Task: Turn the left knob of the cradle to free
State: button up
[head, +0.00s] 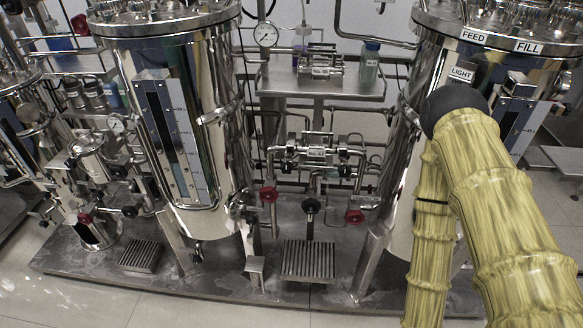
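I cannot tell for certain which fitting is the cradle. A small metal assembly with a label (320,66) lies on the steel shelf between the two tanks. Below it, a piped metal assembly with a label (316,152) sits between the tanks; its label is too small to read. Under that are a red knob (268,193) at left, a black knob (311,205) in the middle and a red knob (355,216) at right. My arm, in a yellow ribbed sleeve, fills the right side. My gripper is not in view.
Large steel tanks stand at left (130,60) and right (425,85); the right one has FEED, FILL and LIGHT labels. The shelf (350,88) carries a bottle (369,62). A pressure gauge (265,34) is beside it. A ribbed block (308,260) lies on the dark skid base (215,268).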

aim_at(286, 166)
jog(key=z, duration=1.15)
jog(key=k, duration=0.45)
jog(key=u, duration=1.7)
